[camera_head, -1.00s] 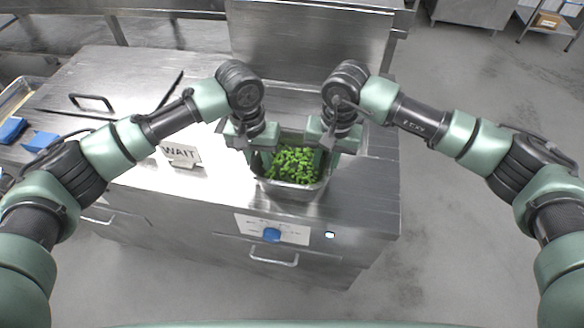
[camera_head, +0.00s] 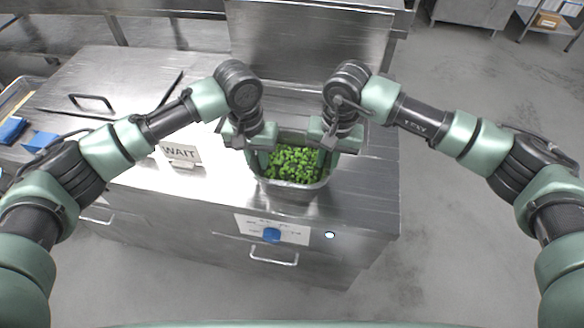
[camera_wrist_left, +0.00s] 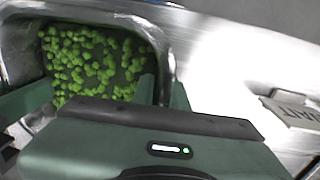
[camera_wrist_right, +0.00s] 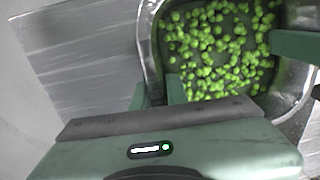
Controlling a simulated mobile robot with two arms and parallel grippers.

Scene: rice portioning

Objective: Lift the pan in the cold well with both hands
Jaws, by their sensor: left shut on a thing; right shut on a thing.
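The metal pan (camera_head: 291,188) holds many small green pieces (camera_head: 293,163) and is at the cold well in the steel counter. My left gripper (camera_head: 260,163) is shut on the pan's left side wall. My right gripper (camera_head: 327,161) is shut on its right side wall. The left wrist view shows the pan's rim (camera_wrist_left: 128,16) running between my fingers, one inside the pan and one outside. The right wrist view shows the same at the other rim (camera_wrist_right: 146,45). The gripped wall parts and the pan's underside are hidden.
A "WAIT" sign (camera_head: 181,153) stands on the counter (camera_head: 135,75) left of the pan. A raised steel lid (camera_head: 308,45) stands behind. A blue knob (camera_head: 271,235) and a drawer handle (camera_head: 273,257) are on the front. Blue items (camera_head: 40,141) lie at the far left.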

